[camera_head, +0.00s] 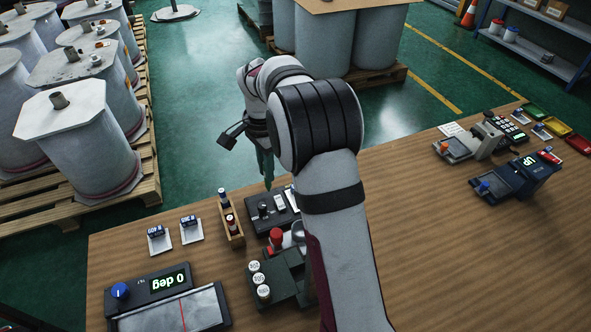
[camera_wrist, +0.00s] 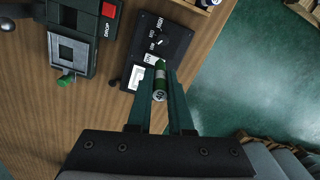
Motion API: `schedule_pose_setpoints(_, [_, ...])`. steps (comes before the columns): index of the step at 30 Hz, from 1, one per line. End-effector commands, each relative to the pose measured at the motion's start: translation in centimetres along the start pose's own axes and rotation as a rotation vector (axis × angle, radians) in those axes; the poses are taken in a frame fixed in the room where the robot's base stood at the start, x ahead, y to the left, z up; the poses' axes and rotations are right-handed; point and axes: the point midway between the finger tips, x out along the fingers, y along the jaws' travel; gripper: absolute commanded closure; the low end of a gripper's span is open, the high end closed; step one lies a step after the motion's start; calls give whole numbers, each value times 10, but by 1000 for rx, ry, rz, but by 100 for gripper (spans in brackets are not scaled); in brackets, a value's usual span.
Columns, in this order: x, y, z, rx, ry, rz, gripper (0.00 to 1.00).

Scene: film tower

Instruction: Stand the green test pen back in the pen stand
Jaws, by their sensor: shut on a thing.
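My gripper (camera_wrist: 163,82) is shut on the green test pen (camera_wrist: 160,76), a short green and white cylinder between its dark green fingers in the wrist view. The pen's pale end faces the wrist camera. In the head view my gripper (camera_head: 265,172) hangs pointing down above the back edge of the table, and the pen cannot be told apart from the fingers there. The wooden pen stand (camera_head: 233,236) is to the left of and nearer than my gripper, with a blue-topped and a red-topped pen in it. Its edge shows at the top of the wrist view (camera_wrist: 193,4).
A black switch box (camera_head: 262,219) lies beside the stand, below my gripper. A dark device with a red knob (camera_head: 276,237) stands nearer. Two white pads (camera_head: 190,234) with small blue items lie left of the stand. Bare wood (camera_head: 430,260) spreads on the right.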

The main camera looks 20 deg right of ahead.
Motion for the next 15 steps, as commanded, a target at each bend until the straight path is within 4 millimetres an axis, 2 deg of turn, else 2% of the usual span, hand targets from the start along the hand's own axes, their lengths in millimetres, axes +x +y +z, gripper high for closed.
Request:
schedule_pose_setpoints(1, [2, -7, 21, -9, 0, 1, 100])
schedule_pose_setpoints(3, [4, -15, 50, -9, 0, 1, 100])
schedule_pose_setpoints(7, [6, -23, 92, -6, 0, 0, 100])
schedule_pose_setpoints(10, [8, -25, 106, -1, 0, 0, 100])
schedule_pose_setpoints(15, [17, -25, 107, 1, -1, 1, 100])
